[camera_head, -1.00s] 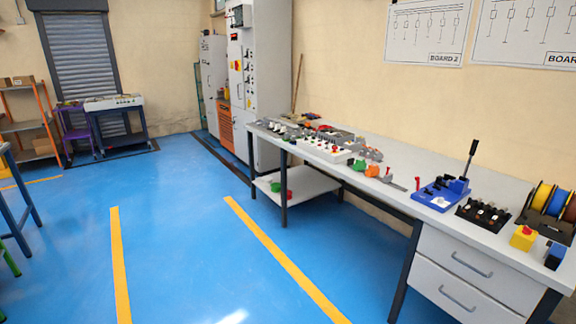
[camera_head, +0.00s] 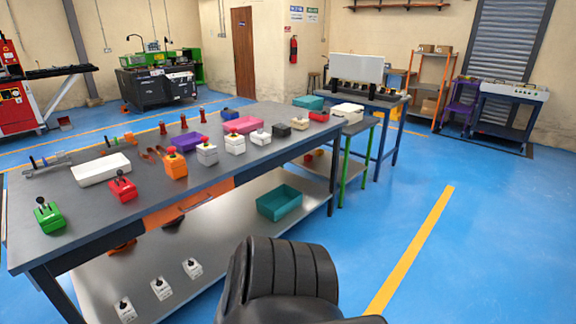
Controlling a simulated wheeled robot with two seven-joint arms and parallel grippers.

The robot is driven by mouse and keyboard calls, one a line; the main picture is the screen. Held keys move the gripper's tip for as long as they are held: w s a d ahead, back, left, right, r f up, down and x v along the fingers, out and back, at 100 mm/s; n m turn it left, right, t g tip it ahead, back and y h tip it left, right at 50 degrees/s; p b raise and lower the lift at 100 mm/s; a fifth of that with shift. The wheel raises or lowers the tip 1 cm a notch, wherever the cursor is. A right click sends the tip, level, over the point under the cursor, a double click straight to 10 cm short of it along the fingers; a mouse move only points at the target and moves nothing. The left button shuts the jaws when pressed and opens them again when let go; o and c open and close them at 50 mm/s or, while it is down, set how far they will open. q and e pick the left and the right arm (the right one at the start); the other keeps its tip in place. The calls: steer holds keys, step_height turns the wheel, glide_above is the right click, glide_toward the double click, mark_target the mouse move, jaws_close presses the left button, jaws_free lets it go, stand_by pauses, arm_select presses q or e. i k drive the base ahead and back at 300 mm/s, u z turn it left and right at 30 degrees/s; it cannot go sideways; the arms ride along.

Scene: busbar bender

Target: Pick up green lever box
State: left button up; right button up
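The green lever box (camera_head: 48,217) stands upright on the near left corner of the long grey workbench (camera_head: 75,237). It is a small green block with a dark lever on top. A black rounded part of my own body fills the bottom middle of the view. Neither gripper's fingers show, and nothing is seen touching the green box.
A red lever box (camera_head: 122,188) and a white tray (camera_head: 101,169) are near the green box. An orange box (camera_head: 176,164) and several other boxes stand further along the bench. A teal bin (camera_head: 279,202) sits on the lower shelf. Blue floor is clear at right.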

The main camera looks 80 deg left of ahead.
mark_target(50, 218)
steer(key=u, duration=4.35)
steer(key=i, duration=1.65)
steer(key=u, duration=0.15)
steer(key=k, duration=0.75)
steer(key=u, duration=0.75)
steer(key=k, duration=0.5)
steer(key=u, duration=0.35)
